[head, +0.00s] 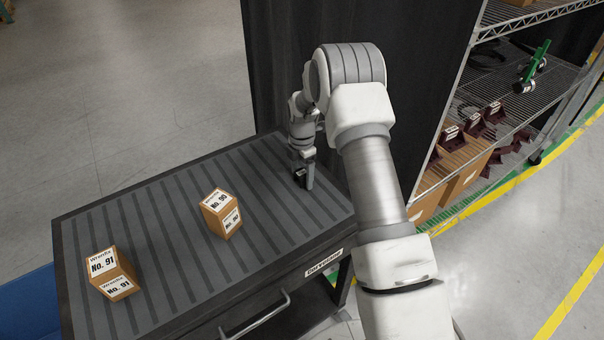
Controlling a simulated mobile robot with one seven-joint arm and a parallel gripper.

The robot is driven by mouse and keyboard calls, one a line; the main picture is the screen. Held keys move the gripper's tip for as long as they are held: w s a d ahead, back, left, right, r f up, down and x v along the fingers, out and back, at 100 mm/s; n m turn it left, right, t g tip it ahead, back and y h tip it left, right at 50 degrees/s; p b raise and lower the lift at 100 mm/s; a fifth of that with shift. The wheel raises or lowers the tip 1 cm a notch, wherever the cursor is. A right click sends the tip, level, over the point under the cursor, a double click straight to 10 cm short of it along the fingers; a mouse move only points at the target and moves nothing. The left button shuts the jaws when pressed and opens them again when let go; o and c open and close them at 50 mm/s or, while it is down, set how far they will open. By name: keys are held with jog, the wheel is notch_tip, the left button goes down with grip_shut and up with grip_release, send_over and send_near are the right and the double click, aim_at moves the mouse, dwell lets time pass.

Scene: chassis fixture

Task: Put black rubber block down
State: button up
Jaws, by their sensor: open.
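My gripper (303,177) points down at the right part of the cart's ribbed dark top (185,195), close to the surface. Its jaws are open. A small dark block (300,173) shows between or just beside the fingers, low at the cart top; this looks like the black rubber block. The fingers partly hide it, and I cannot tell whether it touches the surface.
Two cardboard boxes stand on the cart: one labelled No. 91 (110,273) at the left and one (221,214) near the middle. A wire shelf (515,75) with dark red parts stands at the right. Much of the cart top is bare.

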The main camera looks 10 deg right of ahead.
notch_tip(320, 180, up, 12)
jog(key=r, duration=0.1)
notch_tip(320, 180, up, 10)
jog(key=m+t, duration=0.1)
jog(key=m, duration=0.4)
send_over(302, 173)
jog(key=s, duration=0.6)
jog(key=s+r+m+t, duration=0.1)
jog(key=s+r+m, duration=0.4)
jog(key=s, duration=0.3)
jog(key=s+r+m+t, duration=0.2)
jog(key=s+r+m, duration=0.35)
jog(key=s, duration=0.25)
jog(key=s+f+m+t, duration=0.1)
jog(key=s+m, duration=0.6)
jog(key=s, duration=0.6)
jog(key=shift+t+b, duration=0.3)
